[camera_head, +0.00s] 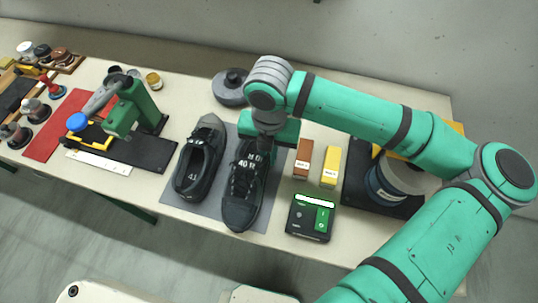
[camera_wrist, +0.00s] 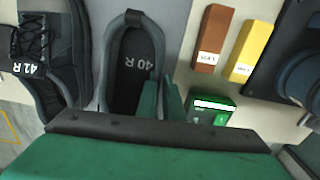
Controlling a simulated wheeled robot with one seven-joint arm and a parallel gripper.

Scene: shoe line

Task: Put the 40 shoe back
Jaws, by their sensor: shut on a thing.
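Two dark shoes are side by side at a grey mat (camera_head: 174,192). The left one is the 41 shoe (camera_head: 198,165); its laces and size mark show in the wrist view (camera_wrist: 45,60). The right one is the 40 shoe (camera_head: 240,205), toe toward the front edge; its opening and 40 R insole show in the wrist view (camera_wrist: 125,70). My gripper (camera_head: 262,145) is over its heel end. In the wrist view the fingers (camera_wrist: 161,100) are shut on the right wall of the 40 shoe. Whether its sole touches the mat is hard to tell.
A brown block (camera_head: 302,158), a yellow block (camera_head: 331,166) and a green-black box (camera_head: 310,217) stand close on the right. A green press (camera_head: 135,115) stands left of the mat. A round grey base (camera_head: 230,86) is behind. The table's front edge is near the toes.

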